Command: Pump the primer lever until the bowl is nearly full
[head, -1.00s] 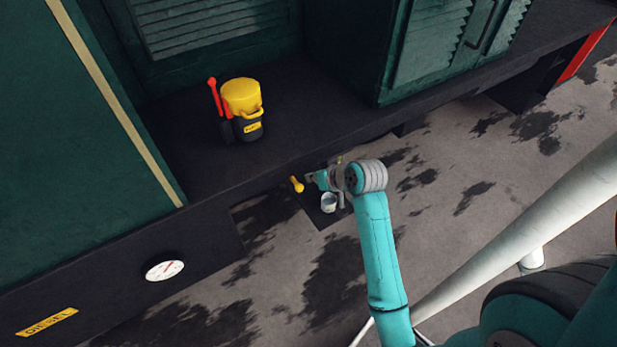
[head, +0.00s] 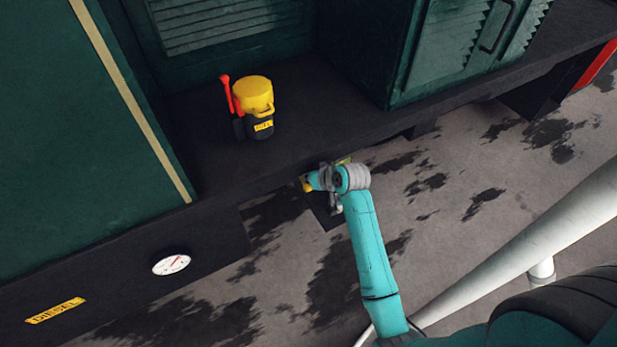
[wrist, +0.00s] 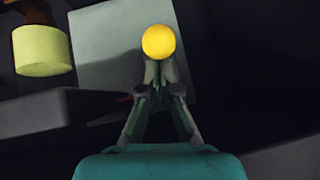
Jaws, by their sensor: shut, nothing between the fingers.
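A round yellow knob (wrist: 158,42), which appears to top the primer lever, shows in the wrist view just beyond my fingertips. It also shows in the head view (head: 306,185) at the left end of my gripper. The lever's shaft is hidden or cannot be made out. My gripper (wrist: 157,78) is shut and empty, its tips close to the knob; I cannot tell whether they touch it. A pale yellow-green cylinder (wrist: 42,52) stands at the upper left of the wrist view; I cannot tell whether it is the bowl. No fill level can be read.
A grey plate (wrist: 115,60) lies behind the knob in the wrist view. A round white gauge (head: 171,264) is at the lower left. The stained floor is open.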

